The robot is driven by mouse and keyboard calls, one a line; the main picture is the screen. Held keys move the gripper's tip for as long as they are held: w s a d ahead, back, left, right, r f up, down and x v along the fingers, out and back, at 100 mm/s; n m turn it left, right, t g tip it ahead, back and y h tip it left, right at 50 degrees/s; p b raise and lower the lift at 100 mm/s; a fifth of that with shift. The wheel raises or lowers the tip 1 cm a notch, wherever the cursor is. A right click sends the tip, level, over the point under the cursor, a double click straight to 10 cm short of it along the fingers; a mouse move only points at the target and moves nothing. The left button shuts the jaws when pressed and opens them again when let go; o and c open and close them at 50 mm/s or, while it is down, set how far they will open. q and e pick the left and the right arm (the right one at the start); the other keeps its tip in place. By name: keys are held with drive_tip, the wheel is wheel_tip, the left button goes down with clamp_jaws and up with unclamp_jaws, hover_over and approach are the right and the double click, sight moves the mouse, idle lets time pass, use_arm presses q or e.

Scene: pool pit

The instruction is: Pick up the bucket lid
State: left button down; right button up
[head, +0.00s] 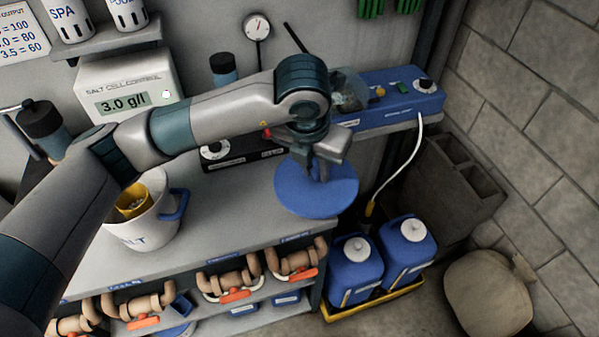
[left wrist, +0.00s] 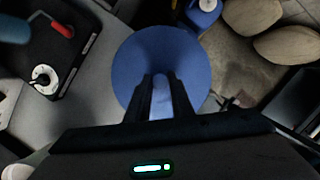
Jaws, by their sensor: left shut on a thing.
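The bucket lid (head: 316,197) is a flat blue disc at the right end of the counter, in the head view. It also fills the middle of the left wrist view (left wrist: 160,55). My left gripper (head: 318,176) reaches down over the lid from above, and its two fingers (left wrist: 162,88) are shut on the lid's raised handle. The lid's right side reaches past the counter edge. I cannot tell whether the lid rests on the counter or is held just above it. The white bucket (head: 150,231) labelled SALT stands open on the counter at left, with a yellow scoop (head: 133,200) in it.
A blue control unit (head: 395,92) with a white hose is behind the lid. Blue jugs (head: 355,268) stand in a yellow tray on the floor at right. Valves with orange handles (head: 235,295) line the counter front. The counter between bucket and lid is clear.

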use_arm(q)
drive_tip(key=shift+s+d+r, duration=0.15)
drive_tip(key=shift+d+r, duration=0.05)
drive_tip(key=shift+d, duration=0.05)
use_arm(e)
drive_tip(key=shift+f, duration=0.15)
use_arm(q)
drive_tip(key=shift+a+f, duration=0.1)
